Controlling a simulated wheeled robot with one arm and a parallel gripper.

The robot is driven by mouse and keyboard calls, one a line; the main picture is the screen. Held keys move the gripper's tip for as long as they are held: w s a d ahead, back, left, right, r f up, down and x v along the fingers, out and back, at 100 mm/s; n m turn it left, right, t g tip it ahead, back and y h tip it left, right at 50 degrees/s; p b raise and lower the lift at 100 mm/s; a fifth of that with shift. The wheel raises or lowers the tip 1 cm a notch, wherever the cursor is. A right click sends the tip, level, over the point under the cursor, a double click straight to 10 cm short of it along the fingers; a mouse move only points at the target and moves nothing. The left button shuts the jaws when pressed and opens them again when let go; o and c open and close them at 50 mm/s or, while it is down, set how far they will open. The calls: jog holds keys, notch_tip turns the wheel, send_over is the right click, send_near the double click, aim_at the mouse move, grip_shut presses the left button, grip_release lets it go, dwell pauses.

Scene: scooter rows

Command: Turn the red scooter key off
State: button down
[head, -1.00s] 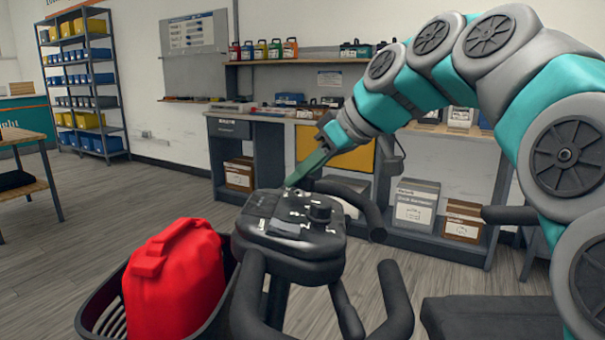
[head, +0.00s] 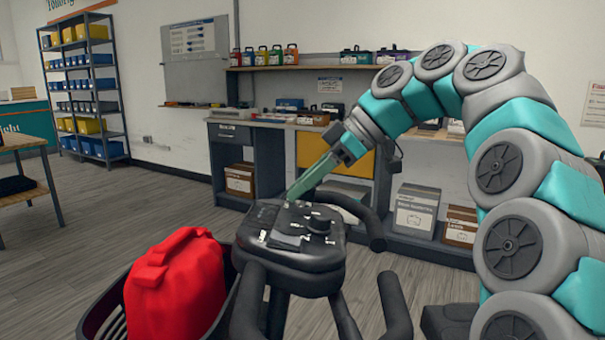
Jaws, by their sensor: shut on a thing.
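The scooter's dark control console (head: 290,255) is in the middle of the head view, with a black knob (head: 317,224) and small white markings on top. My gripper (head: 292,196) reaches down to the far edge of the console's top. Its green fingers are shut at the tip, on what looks like the key there. The key itself is hidden by the fingertips or too small to make out. A red bag-like thing (head: 177,287) sits in the scooter's front basket (head: 101,311), left of the console.
Black handlebars (head: 395,305) curve around the console on the right and near side. A workbench (head: 400,136) with boxes under it stands behind. A shelf rack (head: 83,88) and a wooden table (head: 22,140) are at the left. The floor at left is clear.

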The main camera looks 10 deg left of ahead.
jog(key=shift+n+g+p, duration=0.3)
jog(key=shift+n+p, duration=0.3)
jog(key=shift+p, duration=0.2)
jog(key=c, duration=0.8)
grip_release()
jog(key=shift+f+b, duration=0.1)
jog(key=shift+b, duration=0.2)
